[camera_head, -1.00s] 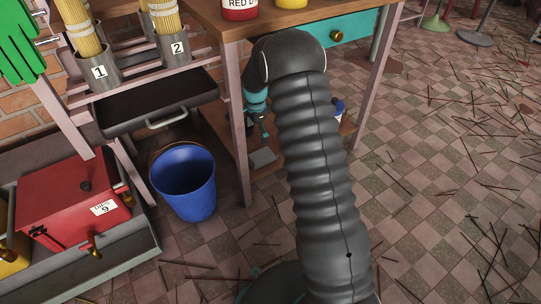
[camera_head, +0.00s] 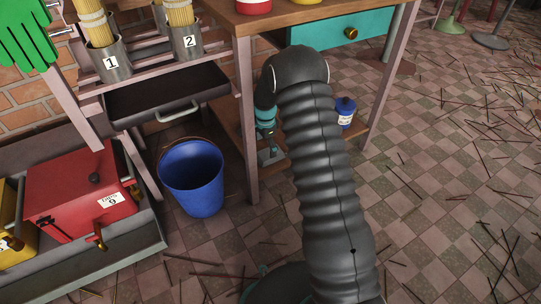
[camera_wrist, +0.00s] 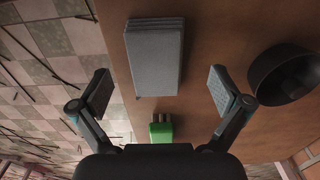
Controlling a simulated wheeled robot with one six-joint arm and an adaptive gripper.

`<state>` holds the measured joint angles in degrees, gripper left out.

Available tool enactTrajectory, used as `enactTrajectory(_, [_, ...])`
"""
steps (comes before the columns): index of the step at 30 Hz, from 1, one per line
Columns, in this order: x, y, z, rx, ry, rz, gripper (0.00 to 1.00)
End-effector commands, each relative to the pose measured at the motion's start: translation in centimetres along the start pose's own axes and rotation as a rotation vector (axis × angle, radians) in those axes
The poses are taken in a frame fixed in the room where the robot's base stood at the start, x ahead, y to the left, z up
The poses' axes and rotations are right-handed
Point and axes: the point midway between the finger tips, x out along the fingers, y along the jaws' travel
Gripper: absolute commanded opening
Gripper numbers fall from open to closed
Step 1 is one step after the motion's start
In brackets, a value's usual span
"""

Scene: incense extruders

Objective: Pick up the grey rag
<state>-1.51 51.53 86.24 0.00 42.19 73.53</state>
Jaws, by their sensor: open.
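The grey rag (camera_wrist: 155,60) is a folded, layered grey rectangle lying on a brown wooden surface in the wrist view, close to its edge. My gripper (camera_wrist: 166,92) is open and empty, with its fingers spread wide to either side; the rag shows ahead between and beyond the fingertips. In the head view, my gripper (camera_head: 268,146) hangs at the lower shelf under the table, and a small grey patch of the rag (camera_head: 270,157) shows by it, mostly hidden by the gripper and arm.
In the wrist view, a green block (camera_wrist: 161,131) lies nearer, and a dark round bowl (camera_wrist: 284,74) stands right. In the head view, a blue jar (camera_head: 345,112) is right of my arm, a table leg (camera_head: 247,130) is left, and a blue bucket (camera_head: 192,180) stands on the floor.

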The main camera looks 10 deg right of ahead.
Motion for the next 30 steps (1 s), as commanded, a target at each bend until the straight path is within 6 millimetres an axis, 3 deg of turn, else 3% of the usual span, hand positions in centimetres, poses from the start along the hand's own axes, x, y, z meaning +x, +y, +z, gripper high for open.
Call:
enactTrajectory(8, [4.0,0.3,0.2,0.0,-0.001,0.002,1.0])
enactTrajectory(16, [4.3,0.3,0.2,0.0,0.0,0.0,1.0])
enactTrajectory(17, [4.3,0.3,0.2,0.0,0.0,0.0,0.95])
enactTrajectory(24, [4.3,0.3,0.2,0.0,0.0,0.001,0.35])
enactTrajectory(30, [4.3,0.3,0.2,-0.001,0.0,0.001,0.35])
